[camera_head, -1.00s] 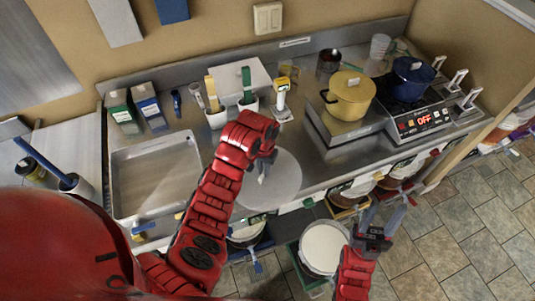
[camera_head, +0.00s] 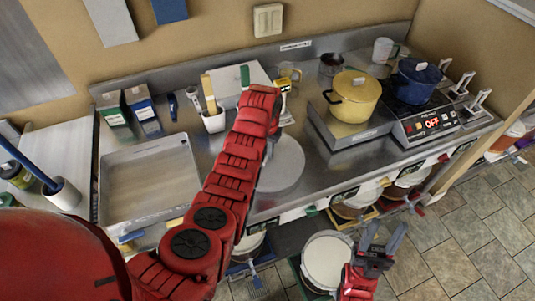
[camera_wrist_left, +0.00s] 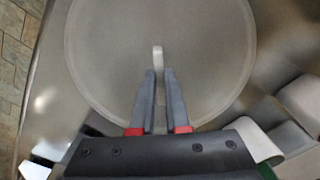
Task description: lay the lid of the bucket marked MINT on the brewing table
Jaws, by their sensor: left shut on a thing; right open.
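A round grey lid (camera_head: 284,165) is over the steel brewing table (camera_head: 325,172), near its front edge. My left gripper (camera_head: 267,152) is shut on the lid's small pale handle (camera_wrist_left: 157,56), which sits between the fingertips (camera_wrist_left: 158,72) in the left wrist view. The lid (camera_wrist_left: 205,45) looks level and close to the tabletop; I cannot tell whether it touches. An open bucket (camera_head: 327,262) with a pale surface inside stands below the table front. I cannot read the mark MINT. My right gripper (camera_head: 384,247) is open and empty beside this bucket.
A steel tray (camera_head: 150,180) lies left of the lid. A white utensil pot (camera_head: 213,122) and a yellow-topped device (camera_head: 283,88) stand behind it. A yellow pot (camera_head: 353,97) and a blue pot (camera_head: 416,82) are right. Other buckets (camera_head: 350,205) stand under the table.

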